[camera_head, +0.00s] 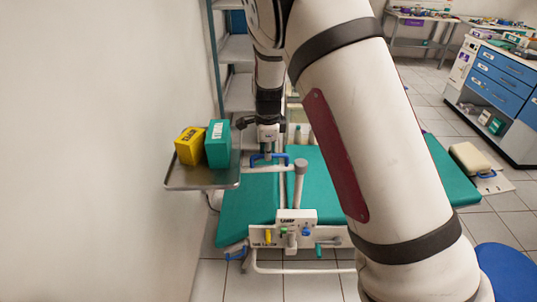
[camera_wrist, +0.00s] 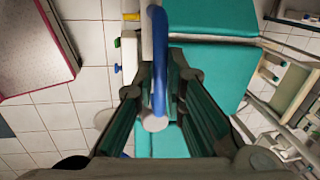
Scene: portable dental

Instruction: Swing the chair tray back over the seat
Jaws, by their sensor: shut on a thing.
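The chair tray (camera_head: 205,184) is a metal tray at the left of the head view, next to the wall and left of the teal chair seat (camera_head: 247,203). It carries a yellow box (camera_head: 189,147) and a green box (camera_head: 217,150). A blue handle (camera_head: 277,156) sits on the white arm to the right of the tray. My gripper (camera_head: 268,151) points down at it. In the wrist view the blue handle (camera_wrist: 159,65) lies between the fingers of my gripper (camera_wrist: 161,72), which are shut on it. My arm hides part of the chair.
A post (camera_head: 299,178) and a white control box (camera_head: 296,218) with coloured instruments stand in front of the seat. A wall (camera_head: 90,150) is close on the left, shelves (camera_head: 236,75) behind. A blue-drawer cabinet (camera_head: 500,75) stands far right, a blue stool (camera_head: 507,272) lower right.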

